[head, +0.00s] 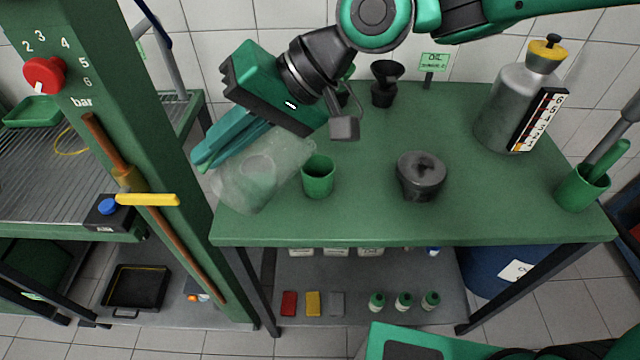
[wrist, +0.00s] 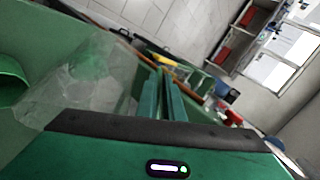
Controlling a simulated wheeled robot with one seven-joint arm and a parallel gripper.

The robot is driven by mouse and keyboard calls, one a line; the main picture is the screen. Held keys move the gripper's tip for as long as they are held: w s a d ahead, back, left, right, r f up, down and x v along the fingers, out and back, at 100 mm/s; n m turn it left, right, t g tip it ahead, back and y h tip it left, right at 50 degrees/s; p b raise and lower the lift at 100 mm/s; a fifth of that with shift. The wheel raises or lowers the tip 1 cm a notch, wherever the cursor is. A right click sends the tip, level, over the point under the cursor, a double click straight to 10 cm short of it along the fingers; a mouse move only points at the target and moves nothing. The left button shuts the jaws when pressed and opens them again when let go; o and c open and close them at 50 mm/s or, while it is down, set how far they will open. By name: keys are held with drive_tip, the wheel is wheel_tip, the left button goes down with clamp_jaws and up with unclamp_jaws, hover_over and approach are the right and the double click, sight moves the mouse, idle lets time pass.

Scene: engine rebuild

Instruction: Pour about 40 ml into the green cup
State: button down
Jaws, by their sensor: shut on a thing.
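A clear jug (head: 245,183) is in my gripper (head: 215,152), beside the teal fingers, above the table's left front edge. The jug is strongly tilted, and its upper right end is close to the rim of the green cup (head: 318,180). The cup stands upright on the green table. In the wrist view the jug (wrist: 85,75) reaches left towards the cup (wrist: 10,82), which is cut off by the picture edge. The fingers (wrist: 165,92) look close together. I cannot make out a liquid level in the jug, a stream, or the cup's contents.
A dark round pot (head: 420,178) stands right of the cup on the table (head: 350,225). A black funnel (head: 385,82) stands behind. A metal canister with a scale (head: 507,100) and a green tool holder (head: 582,190) stand at right. A green column (head: 150,130) rises close on the left.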

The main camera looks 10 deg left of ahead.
sight(201, 169)
idle(0.4)
drive_tip(key=shift+s+a+f+n+t+h+b, duration=0.3)
drive_tip(key=shift+s+a+f+t+h+b, duration=0.1)
drive_tip(key=shift+s+f+t+h+b, duration=0.25)
drive_tip(key=shift+s+a+f+n+t+h+b, duration=0.35)
drive_tip(key=shift+a+f+t+h+b, duration=0.15)
drive_tip(key=shift+t+h, duration=0.15)
drive_tip(key=a+t+h+b, duration=0.1)
drive_tip(key=s+f+n+t+h+b, duration=0.1)
drive_tip(key=t+h+b, duration=0.1)
drive_tip(key=shift+a+f, duration=0.3)
drive_tip(key=shift+a, duration=0.1)
drive_tip(key=shift+r+t+h+b, duration=0.15)
drive_tip(key=shift+t+h+b, duration=0.35)
drive_tip(key=shift+b, duration=0.4)
drive_tip(key=shift+s, duration=0.15)
